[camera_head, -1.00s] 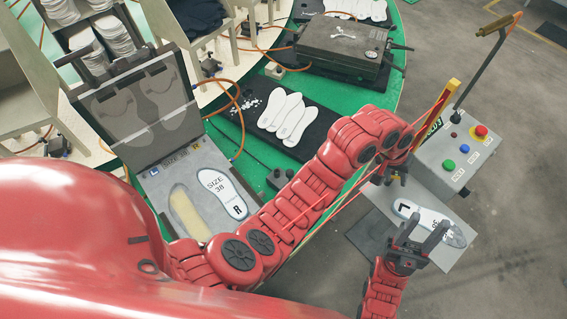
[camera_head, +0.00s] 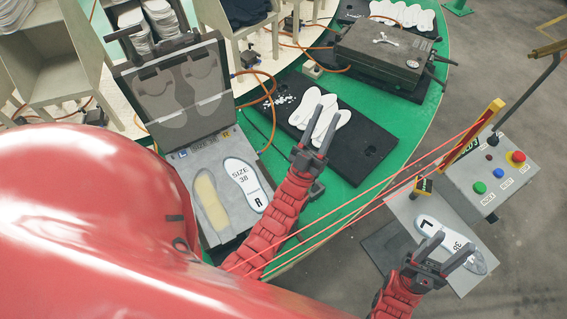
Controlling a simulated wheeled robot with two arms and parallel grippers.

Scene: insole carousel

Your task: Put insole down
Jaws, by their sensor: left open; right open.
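A white insole marked "L 38" (camera_head: 429,224) lies on a grey plate (camera_head: 402,207) at the right. My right gripper (camera_head: 453,241) is open, its fingers over the lower end of this insole; whether they touch it I cannot tell. An open grey mould (camera_head: 214,240) stands at the left. A white insole marked "SIZE 38 R" (camera_head: 241,180) lies in its right cavity, and its left cavity (camera_head: 210,200) shows a yellowish surface. My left gripper (camera_head: 326,112) is open in front of several plain white insoles (camera_head: 338,118) on a black mat (camera_head: 365,150), partly hiding them.
The control box (camera_head: 488,172) with coloured buttons stands at the right, beside a yellow post and pink beams. A closed grey mould (camera_head: 380,55) and more insoles (camera_head: 405,15) are on the green table (camera_head: 418,95) behind. Orange hoses run near the open mould.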

